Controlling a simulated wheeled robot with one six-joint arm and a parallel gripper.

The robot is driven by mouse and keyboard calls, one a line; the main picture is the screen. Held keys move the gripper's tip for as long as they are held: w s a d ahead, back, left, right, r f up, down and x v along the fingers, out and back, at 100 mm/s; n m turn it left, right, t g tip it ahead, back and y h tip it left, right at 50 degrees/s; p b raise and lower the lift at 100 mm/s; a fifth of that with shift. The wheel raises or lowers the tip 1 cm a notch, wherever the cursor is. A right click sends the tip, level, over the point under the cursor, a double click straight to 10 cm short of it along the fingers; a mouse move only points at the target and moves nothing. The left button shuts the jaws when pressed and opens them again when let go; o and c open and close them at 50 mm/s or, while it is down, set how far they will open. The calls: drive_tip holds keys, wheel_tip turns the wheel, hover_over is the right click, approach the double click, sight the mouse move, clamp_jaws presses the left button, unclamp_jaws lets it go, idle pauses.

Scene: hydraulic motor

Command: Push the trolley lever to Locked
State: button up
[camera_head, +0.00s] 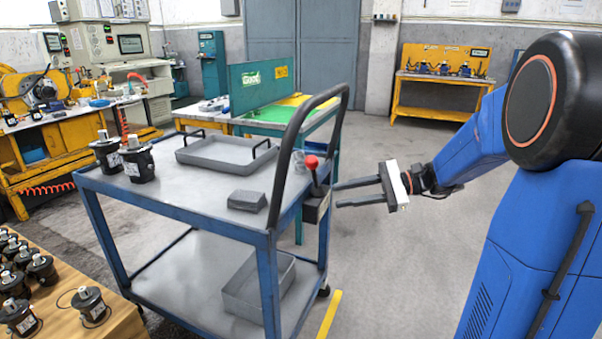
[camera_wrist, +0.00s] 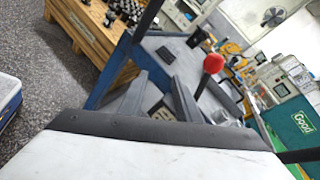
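The trolley (camera_head: 205,205) is blue with grey shelves and a dark curved handle. Its lever is a thin rod with a red knob (camera_head: 312,162), rising from a dark box (camera_head: 316,206) at the trolley's right end. The red knob also shows in the wrist view (camera_wrist: 213,63), just beyond and right of the fingers. My gripper (camera_head: 337,194) is right of the lever box, its two fingers apart and pointing at it. In the wrist view my gripper (camera_wrist: 157,85) is open with nothing between the fingers. Any Locked marking is too small to read.
On the trolley's top stand two black motors (camera_head: 137,162), a grey tray (camera_head: 228,154) and a dark block (camera_head: 247,201). The trolley's handle (camera_head: 283,165) rises close to the lever. A wooden crate of motors (camera_head: 75,310) is at the lower left.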

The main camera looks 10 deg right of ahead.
sight(314, 172)
drive_tip(key=w+d+r+m+t+y, duration=0.1)
drive_tip(key=w+d+m+t+y, duration=0.15)
drive_tip(key=w+d, duration=0.35)
drive_tip(key=shift+t+h, duration=0.35)
drive_tip(key=shift+h, duration=0.1)
drive_tip(key=x, duration=1.7)
drive_tip(key=shift+s+r, duration=0.15)
drive_tip(key=shift+r, duration=0.05)
clamp_jaws()
